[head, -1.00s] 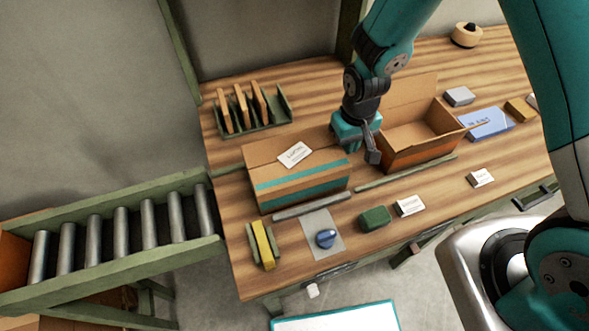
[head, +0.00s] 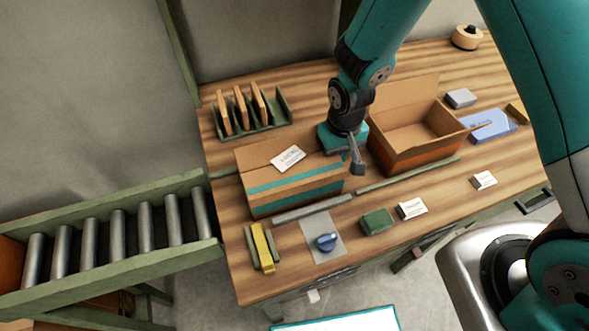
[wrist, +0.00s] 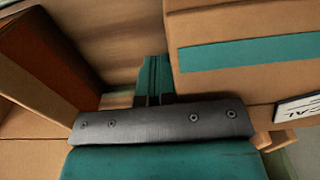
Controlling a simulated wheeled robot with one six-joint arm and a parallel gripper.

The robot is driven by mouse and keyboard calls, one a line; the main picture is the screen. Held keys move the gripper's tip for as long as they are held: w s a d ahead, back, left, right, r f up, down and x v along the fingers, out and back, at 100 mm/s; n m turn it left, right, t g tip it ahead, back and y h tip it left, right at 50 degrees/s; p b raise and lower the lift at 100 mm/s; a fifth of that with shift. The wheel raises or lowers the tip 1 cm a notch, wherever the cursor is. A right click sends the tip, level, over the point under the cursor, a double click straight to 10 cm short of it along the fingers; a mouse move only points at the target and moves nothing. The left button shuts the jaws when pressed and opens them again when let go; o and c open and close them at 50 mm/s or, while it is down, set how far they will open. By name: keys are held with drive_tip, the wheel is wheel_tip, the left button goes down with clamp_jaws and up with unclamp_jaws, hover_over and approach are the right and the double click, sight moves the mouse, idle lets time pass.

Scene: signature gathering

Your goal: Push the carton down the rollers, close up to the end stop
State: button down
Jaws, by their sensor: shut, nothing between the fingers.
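The closed carton (head: 295,187) with a teal stripe and a white label lies on the table, left of my gripper. My gripper (head: 357,165) is shut and empty, low at the carton's right end. In the wrist view, the shut fingers (wrist: 154,80) are close beside the carton (wrist: 235,85); I cannot tell for sure whether they touch. The roller conveyor (head: 117,236) extends left from the table's left edge, its rollers bare. An orange piece (head: 10,262) shows at its far left end, cut off by the frame.
An open box (head: 415,150) stands just right of my gripper. Green rails (head: 410,174) run along the front of the boxes. A rack (head: 262,127) of brown boards stands behind the carton. A yellow block (head: 262,247) and blue knob (head: 326,242) sit in front.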

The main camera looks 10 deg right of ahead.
sight(265, 175)
drive_tip(key=s+a, duration=0.1)
drive_tip(key=a, duration=0.4)
drive_tip(key=s+a, duration=0.1)
drive_tip(key=a, duration=0.5)
drive_tip(key=s+a, duration=0.1)
drive_tip(key=a, duration=0.5)
drive_tip(key=shift+s, duration=0.2)
drive_tip(key=s+a+b, duration=0.1)
drive_tip(key=a, duration=0.5)
drive_tip(key=s+a+b, duration=0.1)
drive_tip(key=a, duration=0.6)
drive_tip(key=s+a+b, duration=0.2)
drive_tip(key=a, duration=0.4)
drive_tip(key=shift+a, duration=0.25)
drive_tip(key=shift+w, duration=0.1)
